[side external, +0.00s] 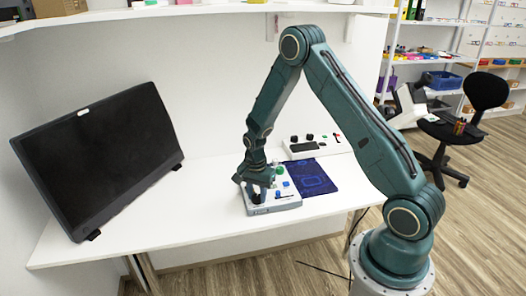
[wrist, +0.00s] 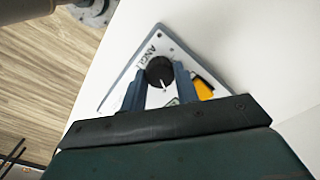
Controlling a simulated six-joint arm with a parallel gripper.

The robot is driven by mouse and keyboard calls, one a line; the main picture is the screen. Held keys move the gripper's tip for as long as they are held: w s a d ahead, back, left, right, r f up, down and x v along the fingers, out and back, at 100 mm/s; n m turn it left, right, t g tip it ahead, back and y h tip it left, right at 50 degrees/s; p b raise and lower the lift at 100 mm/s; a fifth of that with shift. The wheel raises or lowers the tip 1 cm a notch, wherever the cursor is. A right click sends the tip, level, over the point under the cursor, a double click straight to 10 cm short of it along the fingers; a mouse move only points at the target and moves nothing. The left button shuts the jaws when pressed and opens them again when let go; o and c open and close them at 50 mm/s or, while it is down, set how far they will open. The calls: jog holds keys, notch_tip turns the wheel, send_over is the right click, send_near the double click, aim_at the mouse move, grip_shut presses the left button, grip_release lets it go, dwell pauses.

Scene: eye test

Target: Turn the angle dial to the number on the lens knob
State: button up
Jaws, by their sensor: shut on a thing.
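The angle dial (wrist: 159,71) is a round black knob with a white pointer line, on a light panel (wrist: 118,92) with the partly hidden printed label "ANGL". In the wrist view the pointer aims toward the bottom of the picture. My gripper (wrist: 159,82) has a finger on each side of the dial and is shut on it. In the side view my gripper (side external: 257,189) reaches down to the near left part of the small control box (side external: 272,209). I cannot tell which knob is the lens knob, and no number on one is readable.
Green (side external: 278,171) and blue knobs stand on the box beside my gripper. A dark blue mat (side external: 318,178) lies to its right. A second white box (side external: 296,155) with black knobs stands behind. A large black monitor (side external: 95,155) is at the left. The table between is clear.

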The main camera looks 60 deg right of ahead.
aim_at(256, 197)
dwell(0.4)
jog(key=o, duration=1)
jog(key=shift+c, duration=0.2)
jog(key=shift+r, duration=0.15)
notch_tip(256, 197, up, 14)
jog(key=shift+a+f, duration=0.2)
jog(key=shift+f, duration=0.05)
